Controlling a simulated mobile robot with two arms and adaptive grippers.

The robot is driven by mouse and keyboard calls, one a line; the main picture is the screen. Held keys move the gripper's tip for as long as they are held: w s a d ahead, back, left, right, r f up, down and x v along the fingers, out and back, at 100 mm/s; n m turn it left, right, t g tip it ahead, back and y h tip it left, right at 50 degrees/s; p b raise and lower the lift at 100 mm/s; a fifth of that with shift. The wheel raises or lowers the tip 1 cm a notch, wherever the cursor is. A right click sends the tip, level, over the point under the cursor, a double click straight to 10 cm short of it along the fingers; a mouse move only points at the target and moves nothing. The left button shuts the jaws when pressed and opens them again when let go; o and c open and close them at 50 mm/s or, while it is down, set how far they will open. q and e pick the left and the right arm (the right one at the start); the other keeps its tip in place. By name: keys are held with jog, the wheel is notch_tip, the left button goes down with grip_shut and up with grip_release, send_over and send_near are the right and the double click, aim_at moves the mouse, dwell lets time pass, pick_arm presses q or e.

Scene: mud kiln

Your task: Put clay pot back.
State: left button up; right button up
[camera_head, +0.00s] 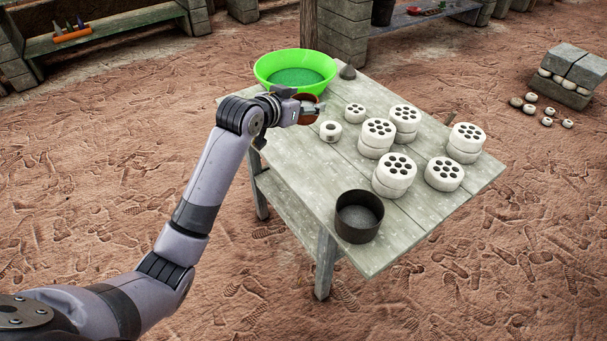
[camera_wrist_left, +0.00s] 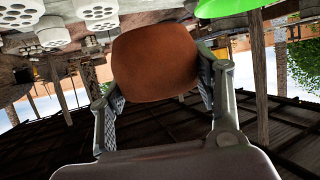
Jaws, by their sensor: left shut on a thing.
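A brown clay pot (camera_wrist_left: 155,62) fills the middle of the left wrist view, between the two fingers of my left gripper (camera_wrist_left: 158,88). In the head view the clay pot (camera_head: 309,107) shows partly behind my left gripper (camera_head: 308,112), which is shut on it. The pot is at the left edge of the wooden table (camera_head: 295,160), just in front of the green basin. I cannot tell whether it touches the table. My right gripper is not in view.
The green basin (camera_head: 268,66) stands at the table's back left. White perforated discs (camera_head: 443,171), some stacked, cover the table's right half. A small white ring (camera_head: 330,131) sits near the gripper. A dark round pot (camera_head: 359,216) stands at the front corner. The table's left front is bare.

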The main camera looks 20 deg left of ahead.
pick_arm(q)
jog(key=shift+f+b, duration=0.75)
jog(key=shift+f, duration=9)
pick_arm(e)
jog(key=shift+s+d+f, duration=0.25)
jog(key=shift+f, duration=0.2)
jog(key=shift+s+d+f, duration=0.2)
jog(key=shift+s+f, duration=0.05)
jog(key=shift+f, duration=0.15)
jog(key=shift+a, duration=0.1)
pick_arm(q)
jog(key=o, duration=1.6)
jog(key=shift+f, duration=0.1)
jog(key=shift+r, duration=0.2)
jog(key=p+v, duration=0.1)
jog(key=v, duration=1.1)
jog(key=shift+f, duration=0.15)
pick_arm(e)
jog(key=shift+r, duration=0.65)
